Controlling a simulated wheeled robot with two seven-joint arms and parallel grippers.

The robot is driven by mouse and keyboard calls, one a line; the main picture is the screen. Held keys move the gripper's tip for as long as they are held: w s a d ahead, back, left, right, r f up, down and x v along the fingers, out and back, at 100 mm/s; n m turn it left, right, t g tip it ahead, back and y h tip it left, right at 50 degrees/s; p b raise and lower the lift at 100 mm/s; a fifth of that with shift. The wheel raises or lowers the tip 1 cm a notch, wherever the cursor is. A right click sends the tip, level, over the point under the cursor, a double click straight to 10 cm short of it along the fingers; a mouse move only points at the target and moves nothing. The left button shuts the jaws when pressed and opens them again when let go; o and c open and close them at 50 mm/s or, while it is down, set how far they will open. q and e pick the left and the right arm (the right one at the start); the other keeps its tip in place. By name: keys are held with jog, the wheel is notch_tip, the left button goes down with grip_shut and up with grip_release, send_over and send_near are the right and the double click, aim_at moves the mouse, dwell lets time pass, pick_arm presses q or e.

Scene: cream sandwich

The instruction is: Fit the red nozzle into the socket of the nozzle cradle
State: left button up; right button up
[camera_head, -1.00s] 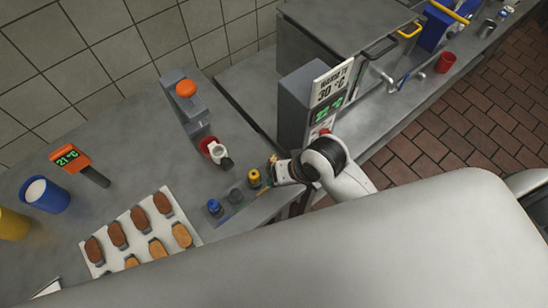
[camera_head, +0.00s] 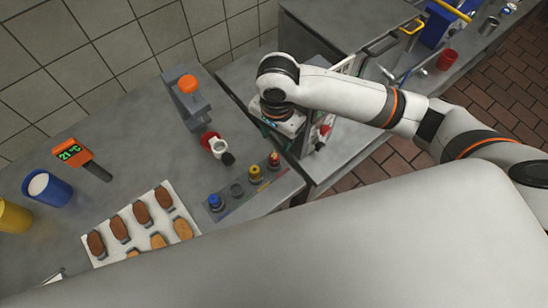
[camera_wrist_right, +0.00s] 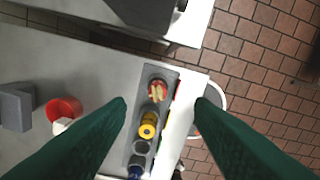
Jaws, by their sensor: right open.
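The nozzle cradle (camera_head: 225,200) is a grey strip near the counter's front edge. The red nozzle (camera_head: 274,161) stands upright at its right end, beside the yellow nozzle; how deep it sits I cannot tell. In the right wrist view the red nozzle (camera_wrist_right: 158,90) shows at the end of the cradle (camera_wrist_right: 155,73), between and beyond my fingertips. An empty dark socket (camera_head: 237,189) lies between the yellow nozzle (camera_head: 255,174) and the blue nozzle (camera_head: 214,203). My right gripper (camera_wrist_right: 161,102) is open and empty above the cradle; its fingers are mostly hidden in the head view. My left gripper is not in view.
A grey dispenser with an orange knob (camera_head: 188,84) stands behind the cradle, with a red cup (camera_head: 208,138) and white ring at its foot. A tray of biscuits (camera_head: 110,256) lies left. A blue cup (camera_head: 48,190) and thermometer (camera_head: 74,152) stand farther left. A gap divides the counters.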

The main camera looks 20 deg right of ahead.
aim_at(274, 155)
notch_tip(274, 155, down, 4)
jog(key=shift+r, duration=0.1)
jog(key=f, duration=0.1)
jog(key=f+p, duration=0.1)
jog(key=f, duration=0.1)
jog(key=f+p, duration=0.1)
jog(key=shift+a+f, duration=0.3)
jog(key=shift+f, duration=0.55)
grip_shut()
